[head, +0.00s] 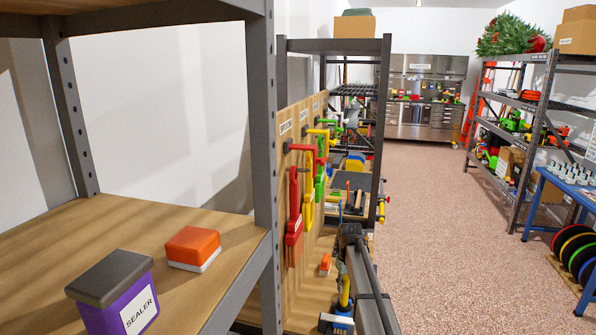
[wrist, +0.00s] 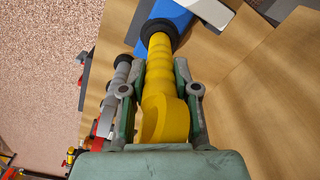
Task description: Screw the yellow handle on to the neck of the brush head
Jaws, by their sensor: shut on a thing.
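The ribbed yellow handle (wrist: 161,85) lies between the two green jaws of my gripper (wrist: 160,76) in the wrist view. The jaws are shut on it, one on each side. Its far end meets the dark neck (wrist: 157,28) of the blue brush head (wrist: 176,12), roughly in line with it. I cannot tell how far the thread is engaged. In the head view the yellow handle (head: 344,290) stands nearly upright above the blue brush head (head: 341,311), at the bottom centre. My gripper is not clear to make out there.
A wooden pegboard (head: 290,150) with a red tool (head: 293,215) and several others hangs behind. A shelf (head: 120,240) at left holds a purple sealer box (head: 115,300) and an orange block (head: 193,246). A grey ribbed object (wrist: 118,80) lies left of the jaws. The aisle floor (head: 440,230) is clear.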

